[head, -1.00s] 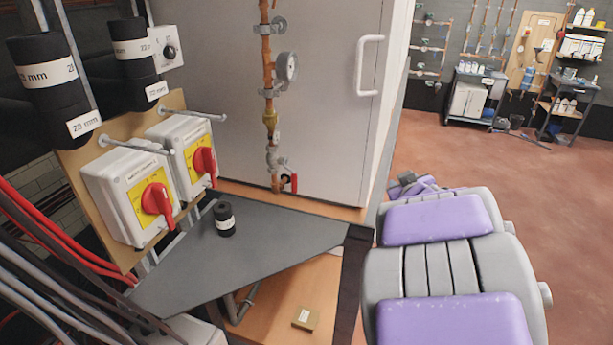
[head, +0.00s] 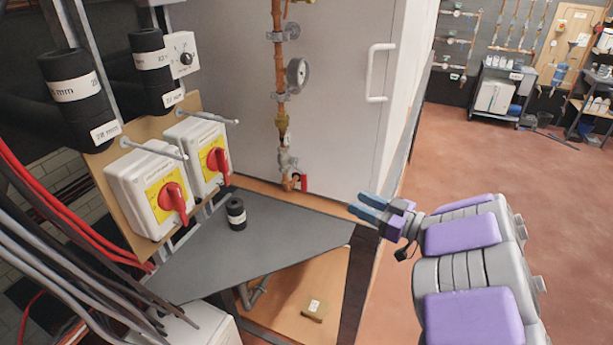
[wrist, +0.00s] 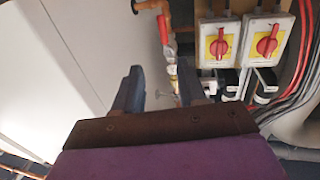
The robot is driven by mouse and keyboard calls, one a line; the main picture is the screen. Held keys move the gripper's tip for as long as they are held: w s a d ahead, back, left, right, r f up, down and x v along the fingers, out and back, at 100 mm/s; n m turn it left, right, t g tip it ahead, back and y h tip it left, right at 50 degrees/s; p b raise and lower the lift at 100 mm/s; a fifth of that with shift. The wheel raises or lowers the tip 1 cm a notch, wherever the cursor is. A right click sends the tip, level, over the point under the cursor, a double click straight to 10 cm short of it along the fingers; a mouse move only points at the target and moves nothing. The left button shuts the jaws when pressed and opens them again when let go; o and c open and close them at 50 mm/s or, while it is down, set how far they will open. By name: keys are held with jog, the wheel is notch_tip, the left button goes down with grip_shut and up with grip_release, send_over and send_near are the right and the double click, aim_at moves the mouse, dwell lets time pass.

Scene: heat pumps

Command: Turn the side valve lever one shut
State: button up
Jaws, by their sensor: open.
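A red valve lever (head: 304,182) sits at the lower end of a vertical copper pipe (head: 279,55) in front of a pale cabinet. It hangs roughly vertical beside the valve body. The same red lever (wrist: 163,29) shows in the wrist view, beyond the fingertips. My gripper (head: 362,207) is open and empty, with blue fingers pointing left. It is right of the lever, clearly apart from it, near the right corner of the grey shelf. In the wrist view my gripper (wrist: 159,82) has its two dark fingers spread.
Two isolator boxes with red rotary knobs (head: 172,197) (head: 218,165) stand on a board at left. A dark grey shelf (head: 270,235) holds a small black cylinder (head: 236,214). The cabinet has a white handle (head: 376,72). Open floor lies right.

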aim_at(302, 181)
jog(key=x, duration=1.1)
jog(key=s+x, duration=0.1)
jog(key=x, duration=0.5)
jog(key=shift+w+a+r, duration=0.1)
jog(key=shift+a, duration=0.4)
jog(key=shift+w+d+r, duration=0.15)
jog(key=shift+w+d, duration=0.05)
jog(key=shift+d, duration=0.55)
jog(key=shift+a, duration=0.8)
jog(key=c, duration=0.7)
jog(key=shift+w+d, duration=0.1)
grip_shut()
